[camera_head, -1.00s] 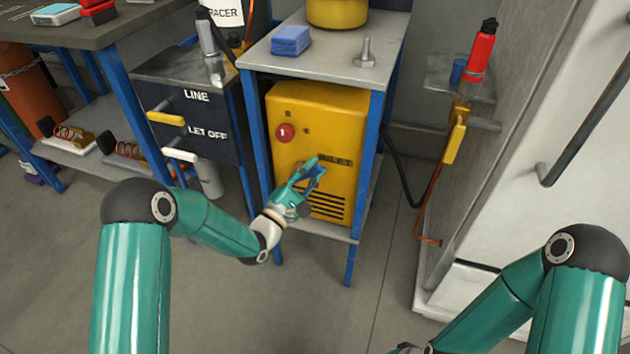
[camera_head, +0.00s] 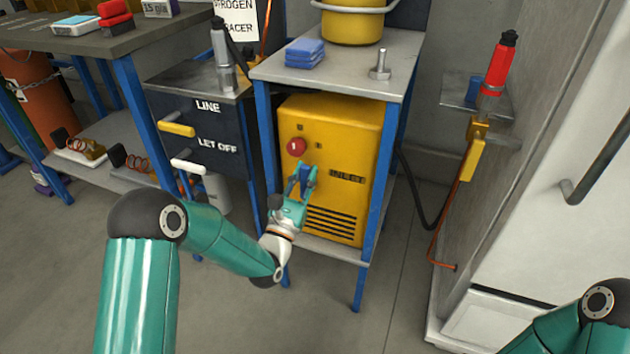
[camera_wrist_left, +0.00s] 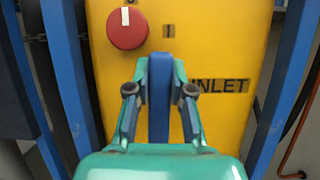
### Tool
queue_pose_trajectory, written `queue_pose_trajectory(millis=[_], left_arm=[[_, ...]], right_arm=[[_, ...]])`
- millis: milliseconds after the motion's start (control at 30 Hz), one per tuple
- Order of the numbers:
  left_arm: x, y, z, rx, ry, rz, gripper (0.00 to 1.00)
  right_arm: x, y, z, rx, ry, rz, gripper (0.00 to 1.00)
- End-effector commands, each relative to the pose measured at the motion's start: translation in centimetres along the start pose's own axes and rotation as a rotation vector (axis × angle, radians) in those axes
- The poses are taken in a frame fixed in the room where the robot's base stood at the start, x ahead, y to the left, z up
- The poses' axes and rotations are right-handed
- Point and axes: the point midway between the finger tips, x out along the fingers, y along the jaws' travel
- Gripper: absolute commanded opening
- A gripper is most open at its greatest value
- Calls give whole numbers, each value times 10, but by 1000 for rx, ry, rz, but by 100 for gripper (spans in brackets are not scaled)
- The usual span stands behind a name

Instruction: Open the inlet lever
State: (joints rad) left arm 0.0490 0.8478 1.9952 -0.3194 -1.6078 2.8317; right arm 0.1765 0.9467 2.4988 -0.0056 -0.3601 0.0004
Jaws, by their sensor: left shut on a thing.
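The blue inlet lever (camera_wrist_left: 159,98) is on the front of the yellow machine (camera_head: 335,130), left of the black INLET label (camera_wrist_left: 221,85). In the left wrist view the lever stands upright between my left fingers. My left gripper (camera_head: 302,178) is shut on the lever; it fills the wrist view from below (camera_wrist_left: 160,92). In the head view the fingers cover much of the lever. My right arm shows at the lower right of the head view, but its gripper is out of frame.
A red knob (camera_head: 296,146) sits up and left of the lever. Blue frame legs (camera_head: 381,160) stand on both sides of the machine. A dark panel with a yellow handle (camera_head: 178,130) and a white handle (camera_head: 188,166) stands to the left.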

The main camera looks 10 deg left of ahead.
Motion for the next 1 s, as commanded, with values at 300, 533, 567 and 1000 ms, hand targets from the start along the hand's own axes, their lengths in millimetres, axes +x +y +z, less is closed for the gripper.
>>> queue_pose_trajectory(millis=[300,533,567,1000], left_arm=[[-6,8,-6,-49,20,32,0],[-6,9,-7,-51,21,33,0],[-7,9,-7,-51,22,33,0],[-4,9,-3,-48,10,31,48]], right_arm=[[4,1,0,0,0,0,85],[4,1,0,0,0,0,85],[4,1,0,0,0,0,85],[3,1,0,0,0,0,85]])
